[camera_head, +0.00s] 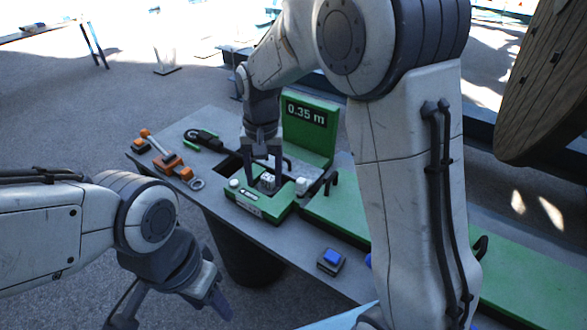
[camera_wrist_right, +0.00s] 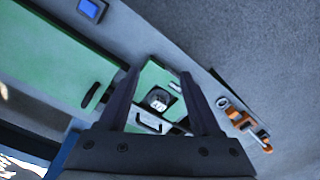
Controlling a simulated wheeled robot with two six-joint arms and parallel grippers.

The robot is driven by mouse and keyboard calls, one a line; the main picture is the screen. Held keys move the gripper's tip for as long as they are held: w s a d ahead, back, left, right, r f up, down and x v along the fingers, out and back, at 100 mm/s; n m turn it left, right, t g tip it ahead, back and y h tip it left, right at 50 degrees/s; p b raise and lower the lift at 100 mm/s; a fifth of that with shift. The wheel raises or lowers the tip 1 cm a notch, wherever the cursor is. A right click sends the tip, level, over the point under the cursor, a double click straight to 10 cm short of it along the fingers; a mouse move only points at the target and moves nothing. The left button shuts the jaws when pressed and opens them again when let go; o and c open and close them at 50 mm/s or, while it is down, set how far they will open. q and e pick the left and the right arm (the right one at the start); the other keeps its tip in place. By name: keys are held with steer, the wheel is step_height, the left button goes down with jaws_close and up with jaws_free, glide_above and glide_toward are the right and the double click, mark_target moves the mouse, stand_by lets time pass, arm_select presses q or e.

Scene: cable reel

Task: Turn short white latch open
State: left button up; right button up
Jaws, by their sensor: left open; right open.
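A green device (camera_head: 262,205) sits on the grey bench. A small pale knob-like piece (camera_head: 268,181) stands on it, and in the right wrist view this piece (camera_wrist_right: 158,98) shows between my fingers. A second short white piece (camera_head: 302,186) is at the device's right side. I cannot tell for sure which one is the latch, or its turn angle. My right gripper (camera_head: 263,170) is open, pointing down, its fingers on either side of the knob-like piece; contact cannot be told. My left gripper (camera_head: 172,312) is open and empty, low at the left, away from the bench.
A green panel reading 0.35 m (camera_head: 307,112) stands behind the device. Orange-handled tools (camera_head: 172,163) and a grey ring (camera_head: 196,184) lie to the left. A blue button (camera_head: 331,257) is near the front edge. A large wooden reel (camera_head: 550,80) is at the upper right.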

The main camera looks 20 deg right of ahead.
mark_target(301, 180)
steer(key=w+d+f+m, duration=0.1)
steer(key=w+d+m, duration=0.1)
steer(key=w+d, duration=0.1)
steer(key=w+d+f+m, duration=0.2)
steer(key=w+d, duration=0.2)
steer(key=d, duration=0.1)
steer(key=w+d+f+m+p, duration=0.1)
steer(key=w+d+f+m, duration=0.1)
steer(key=d, duration=0.3)
steer(key=shift+w+f+m, duration=0.25)
steer(key=shift+w+m, duration=0.05)
steer(key=shift+w, duration=0.55)
step_height(301, 180, down, 10)
steer(key=shift+f+p, duration=0.2)
steer(key=shift+p, duration=0.65)
jaws_close()
